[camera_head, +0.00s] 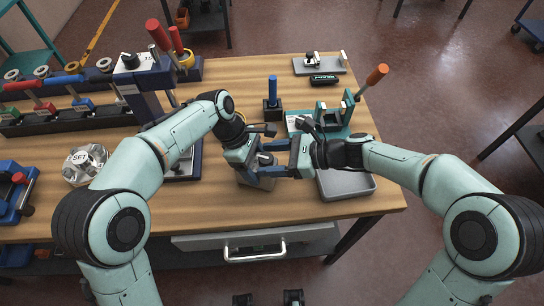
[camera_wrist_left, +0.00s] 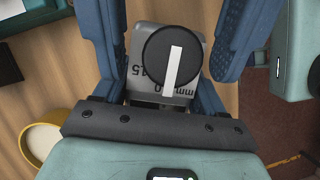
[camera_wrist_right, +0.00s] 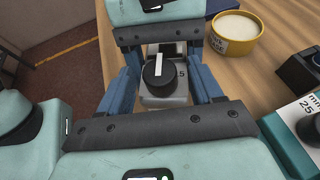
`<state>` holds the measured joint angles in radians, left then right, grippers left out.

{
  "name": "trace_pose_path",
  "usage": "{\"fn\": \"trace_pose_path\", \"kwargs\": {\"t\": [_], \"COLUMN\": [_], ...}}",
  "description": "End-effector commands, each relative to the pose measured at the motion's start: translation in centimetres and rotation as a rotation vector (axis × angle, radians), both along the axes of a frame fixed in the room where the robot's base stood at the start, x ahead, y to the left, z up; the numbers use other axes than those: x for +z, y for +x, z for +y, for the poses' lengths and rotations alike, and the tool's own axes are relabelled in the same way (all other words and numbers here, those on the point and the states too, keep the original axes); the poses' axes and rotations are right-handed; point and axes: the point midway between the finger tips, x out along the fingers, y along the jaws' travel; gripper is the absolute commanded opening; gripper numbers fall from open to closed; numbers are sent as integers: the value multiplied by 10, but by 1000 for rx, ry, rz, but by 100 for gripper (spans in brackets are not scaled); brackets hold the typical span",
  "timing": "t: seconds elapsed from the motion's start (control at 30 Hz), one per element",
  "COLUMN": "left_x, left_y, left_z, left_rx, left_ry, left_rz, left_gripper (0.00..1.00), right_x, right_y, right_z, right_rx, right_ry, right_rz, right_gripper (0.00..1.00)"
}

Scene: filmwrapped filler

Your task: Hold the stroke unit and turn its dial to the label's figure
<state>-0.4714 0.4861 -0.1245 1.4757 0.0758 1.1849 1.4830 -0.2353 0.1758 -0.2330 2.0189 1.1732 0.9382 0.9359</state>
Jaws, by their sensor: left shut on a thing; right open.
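The stroke unit is a small grey block (camera_wrist_left: 137,72) with a round black dial (camera_wrist_left: 172,55) bearing a white bar. My left gripper (camera_head: 258,166) is shut on the unit over the table. My right gripper (camera_wrist_right: 165,88) is open, its fingers on either side of the dial (camera_wrist_right: 158,73); I cannot tell whether they touch. There the white bar stands nearly upright and a "5" shows at the dial's right. A teal fixture (camera_wrist_right: 290,140) carries a white label reading "mm" and "25", partly cut off.
A yellow-rimmed tin (camera_wrist_right: 236,38) stands near the grippers. A grey tray (camera_head: 345,186) lies to the right, under my right forearm. A blue-handled tool (camera_head: 272,95) stands behind. The wooden table (camera_head: 235,215) is clear in front.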

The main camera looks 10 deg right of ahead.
Motion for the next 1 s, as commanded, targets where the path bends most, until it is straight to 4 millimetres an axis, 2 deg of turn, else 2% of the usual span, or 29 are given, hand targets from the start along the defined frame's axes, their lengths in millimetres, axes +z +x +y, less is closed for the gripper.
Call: {"fn": "trace_pose_path", "kwargs": {"t": [0.17,0.33,0.37,0.67,1.0], "left_x": [1,1,1,1,1], "left_y": [0,0,0,0,0], "left_z": [0,0,0,0,0], "left_rx": [0,0,0,0,-1], "left_ry": [-2,-2,-2,-2,-2], "left_rz": [-2,-2,-2,-2,-1], "left_gripper": [31,31,31,31,31], "right_x": [0,0,0,0,0], "right_y": [0,0,0,1,5], "right_z": [0,0,0,0,0], "right_rx": [0,1,1,31,238], "right_ry": [0,0,0,1,0], "right_rz": [0,0,0,0,-2], "right_gripper": [65,13,9,9,9]}}
